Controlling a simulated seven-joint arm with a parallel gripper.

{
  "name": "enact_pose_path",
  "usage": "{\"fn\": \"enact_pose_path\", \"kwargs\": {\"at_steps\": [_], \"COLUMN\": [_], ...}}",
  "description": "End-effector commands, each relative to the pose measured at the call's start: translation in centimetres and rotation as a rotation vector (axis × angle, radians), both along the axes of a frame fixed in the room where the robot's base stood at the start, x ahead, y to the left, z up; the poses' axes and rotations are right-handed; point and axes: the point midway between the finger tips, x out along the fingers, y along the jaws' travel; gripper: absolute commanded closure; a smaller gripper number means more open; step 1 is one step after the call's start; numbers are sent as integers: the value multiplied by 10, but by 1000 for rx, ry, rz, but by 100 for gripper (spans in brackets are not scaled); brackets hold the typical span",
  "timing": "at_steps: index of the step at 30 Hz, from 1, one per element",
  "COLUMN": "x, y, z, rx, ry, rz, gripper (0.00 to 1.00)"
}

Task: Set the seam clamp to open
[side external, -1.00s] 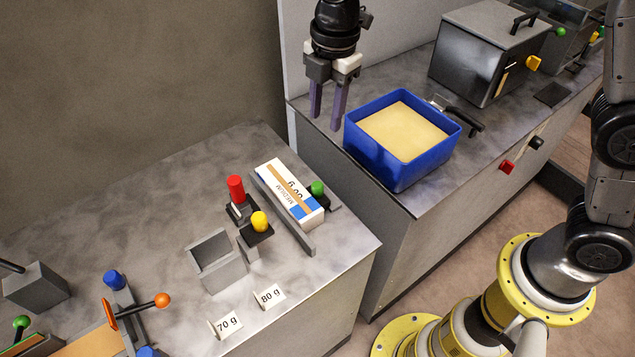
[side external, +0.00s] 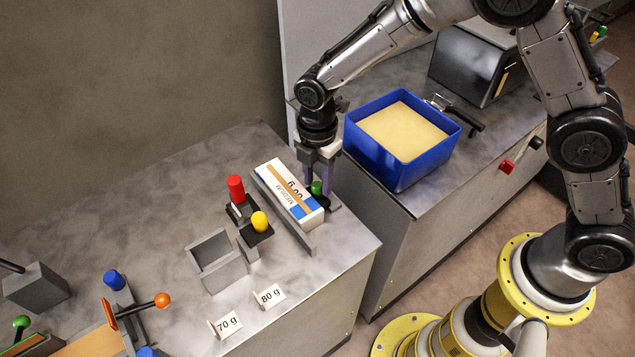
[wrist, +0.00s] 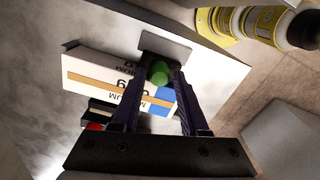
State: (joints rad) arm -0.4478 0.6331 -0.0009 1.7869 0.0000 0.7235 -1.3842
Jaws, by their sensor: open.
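A small green knob (side external: 316,187) stands on a dark mount at the right end of the ream, on the near bench; I take it for the seam clamp's handle but cannot be sure. My gripper (side external: 319,178) is lowered over it, pointing down. In the wrist view the green knob (wrist: 160,76) shows between my two open fingers; whether they touch it I cannot tell. The wrapped ream (side external: 288,192), white with blue and tan bands and marked MEDIUM, lies beside it against a grey rail (side external: 283,217). My fingers partly hide the mount.
A red knob (side external: 236,188) and a yellow knob (side external: 259,221) stand left of the rail, near an open grey box (side external: 217,259). A blue bin (side external: 398,172) is on the bench behind. Cards reading 70 g and 80 g stand in front. The bench's back left is clear.

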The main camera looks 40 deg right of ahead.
Motion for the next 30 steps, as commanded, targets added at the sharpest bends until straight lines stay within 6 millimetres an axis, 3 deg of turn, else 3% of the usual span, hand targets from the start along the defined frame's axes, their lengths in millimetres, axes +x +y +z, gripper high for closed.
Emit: {"fn": "enact_pose_path", "kwargs": {"at_steps": [6,14,17,22,30], "x": [0,0,0,0,0], "y": [0,0,0,0,0], "z": [-15,-17,-16,-16,-16], "rx": [0,0,0,0,0], "ry": [-1,-1,-1,-1,-1], "rz": [0,0,0,0,0], "gripper": [56,56,69,99,100]}}
